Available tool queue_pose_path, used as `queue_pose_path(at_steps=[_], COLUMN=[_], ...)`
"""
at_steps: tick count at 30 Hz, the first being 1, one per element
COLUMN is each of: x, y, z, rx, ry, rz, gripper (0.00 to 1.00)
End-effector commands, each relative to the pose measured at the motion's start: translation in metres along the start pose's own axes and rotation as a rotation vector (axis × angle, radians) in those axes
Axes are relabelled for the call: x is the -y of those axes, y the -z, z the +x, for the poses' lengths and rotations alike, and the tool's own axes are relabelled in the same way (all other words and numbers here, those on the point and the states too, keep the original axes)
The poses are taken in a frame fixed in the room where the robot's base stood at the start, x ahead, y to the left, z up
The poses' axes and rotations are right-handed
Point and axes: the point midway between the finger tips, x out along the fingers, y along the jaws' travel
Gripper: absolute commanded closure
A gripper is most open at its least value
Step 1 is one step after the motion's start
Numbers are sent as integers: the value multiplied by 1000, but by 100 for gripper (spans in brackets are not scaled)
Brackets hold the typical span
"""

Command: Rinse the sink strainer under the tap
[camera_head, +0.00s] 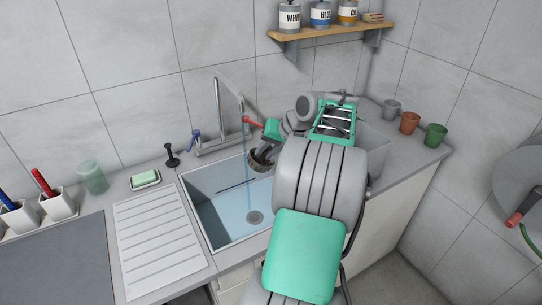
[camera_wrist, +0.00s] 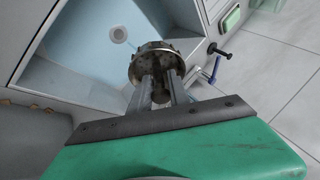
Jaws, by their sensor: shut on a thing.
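The sink strainer (camera_head: 259,161), a dark, dirty round metal cup with a notched rim, is held over the sink basin (camera_head: 215,205). My gripper (camera_wrist: 162,88) is shut on it; in the wrist view the strainer (camera_wrist: 153,62) sits between the fingertips. The chrome tap (camera_head: 217,105) stands behind the sink, with a blue lever (camera_head: 195,137) and a red lever (camera_head: 252,120). A thin bluish stream of water (camera_head: 247,140) falls from its spout, close to the strainer's left edge; I cannot tell whether they touch. My arm hides the sink's right side.
The sink drain (camera_head: 255,217) is open at the basin floor. A black stopper-like piece (camera_head: 171,155), green soap on a dish (camera_head: 145,179) and a ribbed drainboard (camera_head: 160,240) lie left. Several cups, including a green one (camera_head: 435,135), stand right. A shelf (camera_head: 335,30) hangs above.

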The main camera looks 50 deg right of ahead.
Motion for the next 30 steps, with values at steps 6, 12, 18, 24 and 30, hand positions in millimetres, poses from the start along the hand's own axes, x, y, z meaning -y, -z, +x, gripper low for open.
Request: queue_pose_path(at_steps=[6,12,18,24,30], x=[7,13,21,24,24], y=[18,34,50,61,62], z=[18,33,46,57,60], rx=[1,2,2,0,-1], ry=[1,0,0,0,-1], rz=[0,0,-1,0,0], gripper=[100,100,100,100,100])
